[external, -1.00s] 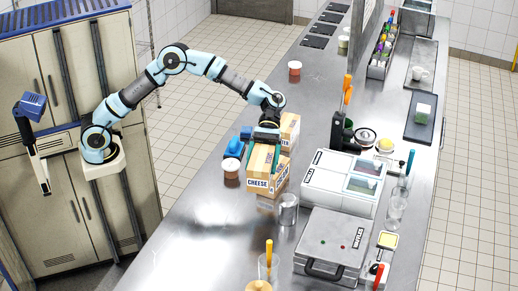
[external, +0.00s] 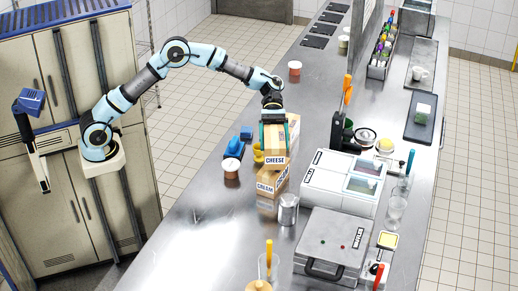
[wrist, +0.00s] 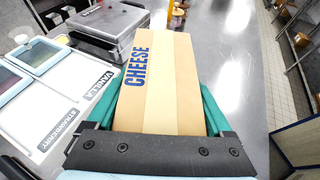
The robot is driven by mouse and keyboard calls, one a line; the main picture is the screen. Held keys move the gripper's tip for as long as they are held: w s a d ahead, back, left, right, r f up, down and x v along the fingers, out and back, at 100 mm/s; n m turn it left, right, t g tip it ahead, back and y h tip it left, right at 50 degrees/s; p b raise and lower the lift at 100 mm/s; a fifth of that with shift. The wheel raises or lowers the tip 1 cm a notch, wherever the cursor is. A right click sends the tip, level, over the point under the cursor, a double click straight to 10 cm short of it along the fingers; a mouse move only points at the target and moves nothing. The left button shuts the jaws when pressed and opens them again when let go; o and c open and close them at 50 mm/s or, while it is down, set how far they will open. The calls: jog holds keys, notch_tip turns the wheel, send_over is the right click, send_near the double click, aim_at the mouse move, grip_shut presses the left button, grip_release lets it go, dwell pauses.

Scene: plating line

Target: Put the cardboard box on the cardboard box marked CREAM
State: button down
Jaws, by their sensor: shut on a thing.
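My gripper (external: 272,118) is shut on the cardboard box marked CHEESE (external: 275,146), its teal fingers on either side of it. In the wrist view the CHEESE box (wrist: 160,88) fills the space between the fingers, its label toward the far end. The cardboard box marked CREAM (external: 270,187) is on the steel counter, just below the CHEESE box in the external view. The CHEESE box hides part of its top. I cannot tell whether the two boxes touch. The wrist view does not show the CREAM box.
Another cardboard box (external: 294,128) stands just behind. A metal can (external: 288,209) is close in front, and a lidded tub (external: 231,168) and yellow cups (external: 258,153) are left. A white ice-cream unit (external: 325,190) is right. The counter's front left (external: 200,220) is clear.

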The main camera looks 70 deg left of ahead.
jog(key=shift+f+p, duration=0.35)
jog(key=shift+f, duration=1.3)
jog(key=shift+f, duration=0.1)
grip_release()
jog(key=shift+f, duration=0.1)
